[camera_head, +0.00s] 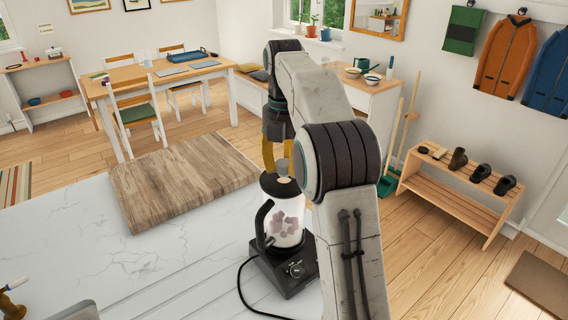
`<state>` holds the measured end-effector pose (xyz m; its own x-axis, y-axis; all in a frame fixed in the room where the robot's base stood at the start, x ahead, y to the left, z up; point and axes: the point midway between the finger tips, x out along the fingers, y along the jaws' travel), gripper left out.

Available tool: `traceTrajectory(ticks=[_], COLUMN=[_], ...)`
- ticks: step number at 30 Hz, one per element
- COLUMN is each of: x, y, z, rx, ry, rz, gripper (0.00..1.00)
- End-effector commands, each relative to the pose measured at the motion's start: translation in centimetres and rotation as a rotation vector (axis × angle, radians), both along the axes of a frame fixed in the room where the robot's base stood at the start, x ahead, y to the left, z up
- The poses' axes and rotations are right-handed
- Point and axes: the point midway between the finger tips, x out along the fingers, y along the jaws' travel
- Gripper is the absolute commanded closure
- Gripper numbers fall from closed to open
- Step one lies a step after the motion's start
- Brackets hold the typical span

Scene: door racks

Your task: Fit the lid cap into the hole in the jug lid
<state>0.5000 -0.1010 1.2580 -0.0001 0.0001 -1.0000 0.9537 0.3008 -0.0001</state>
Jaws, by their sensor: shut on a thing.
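The jug (287,222) is clear with a dark handle at its left and pale and mauve chunks inside. It stands upright on a black blender base (287,271). The dark jug lid (269,187) is on top, with a pale tan patch in its middle. My gripper (279,168) points down just above the lid, its yellow fingers shut on the lid cap. The cap is too small and too covered by the fingers to make out clearly. I cannot tell whether it touches the lid or sits in the hole. My arm covers the right side of the jug.
The blender stands on a white marble counter (150,265), with a black cord (241,287) curling to its left. A wooden board (183,178) lies behind left. The counter's left part is mostly clear. A dining table and a shoe rack (462,195) stand farther off.

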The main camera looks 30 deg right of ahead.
Motion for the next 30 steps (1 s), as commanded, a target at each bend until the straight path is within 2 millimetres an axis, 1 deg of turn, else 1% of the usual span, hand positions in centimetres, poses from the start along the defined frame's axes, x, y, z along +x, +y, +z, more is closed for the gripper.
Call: traceTrajectory(ticks=[30], x=[0.0], y=[0.0], z=[-2.2], rx=[0.000], ry=[0.000], rz=[0.000], gripper=[0.76])
